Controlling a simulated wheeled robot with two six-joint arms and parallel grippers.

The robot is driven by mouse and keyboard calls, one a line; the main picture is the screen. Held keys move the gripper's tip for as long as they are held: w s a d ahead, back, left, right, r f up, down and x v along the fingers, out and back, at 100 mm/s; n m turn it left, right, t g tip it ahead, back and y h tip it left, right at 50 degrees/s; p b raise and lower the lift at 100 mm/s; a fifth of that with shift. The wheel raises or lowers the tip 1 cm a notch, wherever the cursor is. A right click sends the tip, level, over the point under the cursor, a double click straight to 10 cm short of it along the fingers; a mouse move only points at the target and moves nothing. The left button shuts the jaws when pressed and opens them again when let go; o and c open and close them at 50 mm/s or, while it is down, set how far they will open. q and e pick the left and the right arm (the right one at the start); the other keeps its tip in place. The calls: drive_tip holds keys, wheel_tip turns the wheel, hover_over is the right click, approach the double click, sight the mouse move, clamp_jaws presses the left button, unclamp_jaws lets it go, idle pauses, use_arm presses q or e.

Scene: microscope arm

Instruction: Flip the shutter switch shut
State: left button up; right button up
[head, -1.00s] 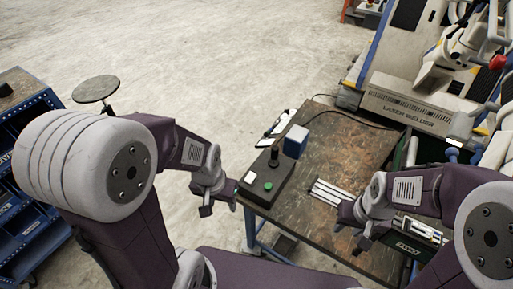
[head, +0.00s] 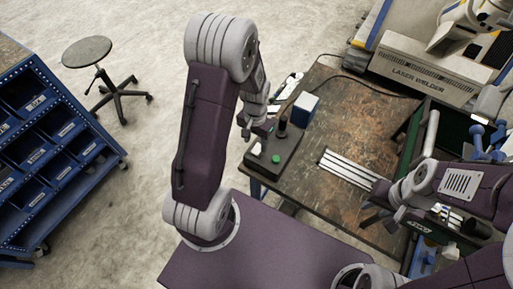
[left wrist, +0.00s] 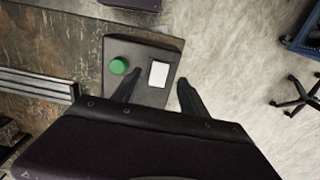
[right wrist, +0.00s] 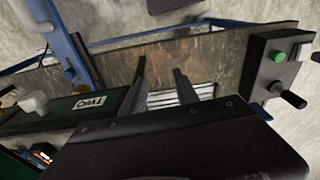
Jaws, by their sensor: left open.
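A dark control box (head: 290,152) sits at the bench's near left corner. It carries a green button (left wrist: 119,65), a pale rectangular switch plate (left wrist: 158,73) and a black upright knob (head: 282,124). Which part is the shutter switch, and its position, I cannot tell. The plate also shows in the head view (head: 256,148). My left gripper (head: 257,130) is open and empty above the box. In the left wrist view its fingertips (left wrist: 159,90) straddle the plate's near end from above. My right gripper (right wrist: 159,66) is open and empty over the bench, beside pale rails.
The brown bench (head: 345,120) is mostly clear in the middle. A laser welder (head: 430,80) stands at the back. A stool (head: 88,50) and blue bin rack (head: 50,150) are left.

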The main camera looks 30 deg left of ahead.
sight(256, 151)
use_arm(q)
wheel_tip(256, 151, down, 5)
drive_tip(key=shift+w+r, duration=0.1)
drive_tip(key=shift+f, duration=0.4)
